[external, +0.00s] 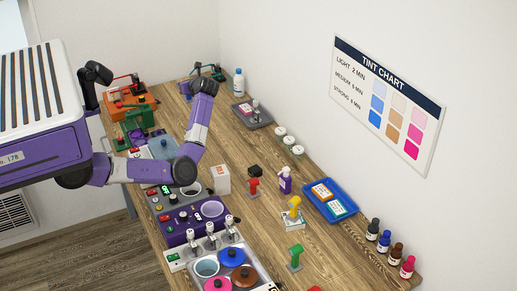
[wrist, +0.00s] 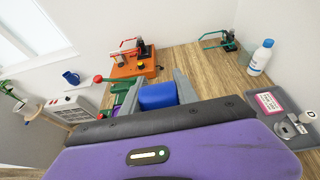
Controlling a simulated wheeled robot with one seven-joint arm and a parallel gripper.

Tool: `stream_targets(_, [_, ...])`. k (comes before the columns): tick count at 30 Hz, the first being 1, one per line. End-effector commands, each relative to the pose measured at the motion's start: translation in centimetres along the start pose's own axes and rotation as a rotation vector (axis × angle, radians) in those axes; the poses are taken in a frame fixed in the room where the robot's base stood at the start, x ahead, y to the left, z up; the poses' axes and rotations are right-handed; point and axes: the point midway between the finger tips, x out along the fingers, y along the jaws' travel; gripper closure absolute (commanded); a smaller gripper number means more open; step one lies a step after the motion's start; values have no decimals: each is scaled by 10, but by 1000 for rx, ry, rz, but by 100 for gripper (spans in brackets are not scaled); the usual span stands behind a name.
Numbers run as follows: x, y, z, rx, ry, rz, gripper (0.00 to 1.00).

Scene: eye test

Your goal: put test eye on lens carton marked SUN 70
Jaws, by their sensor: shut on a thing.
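In the wrist view my gripper (wrist: 157,92) has its two grey fingers on either side of a smooth blue block (wrist: 158,96), shut on it. I cannot tell whether it is the test eye. In the external view my gripper (external: 187,90) is at the far end of the table, partly hidden by my wrist. No marking SUN 70 can be read. Candidate cartons are an orange-labelled one (external: 322,191) and a teal-labelled one (external: 338,208) in a blue tray (external: 314,203). A pink-labelled piece (wrist: 270,103) lies on a grey tray (wrist: 291,104).
An orange device (wrist: 136,68) and a green-handled device (wrist: 230,43) stand at the far end. A white bottle (wrist: 261,60) stands by the wall.

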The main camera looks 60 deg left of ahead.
Motion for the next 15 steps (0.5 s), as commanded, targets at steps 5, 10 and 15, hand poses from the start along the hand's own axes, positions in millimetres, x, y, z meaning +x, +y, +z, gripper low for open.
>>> stream_targets(5, [6,-8,-3,22,-1,-45,100])
stream_targets(10, [20,-8,-39,28,-1,-45,100])
stream_targets(15, [35,-8,-77,26,0,-46,100])
